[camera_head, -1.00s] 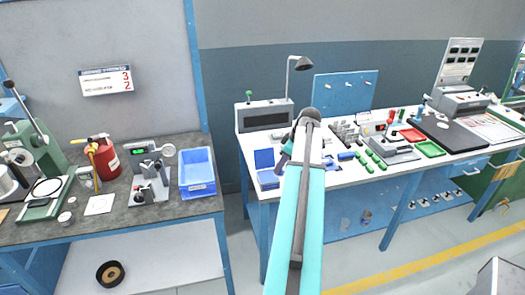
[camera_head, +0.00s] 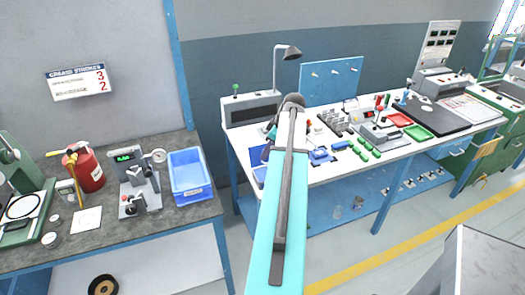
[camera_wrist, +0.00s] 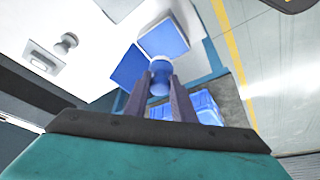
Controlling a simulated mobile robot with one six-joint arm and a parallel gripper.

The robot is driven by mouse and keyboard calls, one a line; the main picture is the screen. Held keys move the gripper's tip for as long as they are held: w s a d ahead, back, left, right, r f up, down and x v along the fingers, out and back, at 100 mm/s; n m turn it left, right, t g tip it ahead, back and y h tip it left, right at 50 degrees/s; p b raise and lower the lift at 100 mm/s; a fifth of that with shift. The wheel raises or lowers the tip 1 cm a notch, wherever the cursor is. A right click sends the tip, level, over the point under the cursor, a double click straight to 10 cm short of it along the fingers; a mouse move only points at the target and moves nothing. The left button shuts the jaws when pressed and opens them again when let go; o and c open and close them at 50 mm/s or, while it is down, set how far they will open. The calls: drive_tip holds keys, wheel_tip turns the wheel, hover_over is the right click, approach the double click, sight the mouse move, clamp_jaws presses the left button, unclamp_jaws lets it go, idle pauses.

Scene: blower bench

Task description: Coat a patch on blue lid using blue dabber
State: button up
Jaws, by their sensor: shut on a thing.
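My gripper (camera_wrist: 160,98) is shut on a blue dabber (camera_wrist: 160,76), whose rounded blue top shows between the fingers in the wrist view. Two blue square pieces lie ahead of it on the white bench: one (camera_wrist: 164,38) beyond the dabber and one (camera_wrist: 130,68) to its left. I cannot tell which is the blue lid. In the head view the blue squares (camera_head: 257,156) are partly hidden by my arm, and the gripper there is mostly hidden too. The dabber appears above the bench; contact with a lid cannot be told.
A grey box with a green knob (camera_head: 252,109) and a lamp (camera_head: 287,52) stand at the bench's back. Blue and green small parts (camera_head: 362,148) and trays (camera_head: 418,132) lie to the right. A blue bin (camera_head: 190,178) sits on the left bench, across a gap.

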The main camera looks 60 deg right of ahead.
sight(266, 162)
drive_tip(key=shift+w+a+f, duration=0.1)
drive_tip(key=shift+w+f, duration=0.05)
drive_tip(key=shift+f+b, duration=1.45)
drive_tip(key=shift+f, duration=1.4)
drive_tip(key=shift+f+b, duration=0.3)
drive_tip(key=shift+f, duration=0.2)
drive_tip(key=shift+a+f, duration=0.1)
idle(1.1)
drive_tip(key=shift+r+p, duration=1.65)
drive_tip(key=shift+r, duration=1.9)
drive_tip(key=shift+w, duration=0.1)
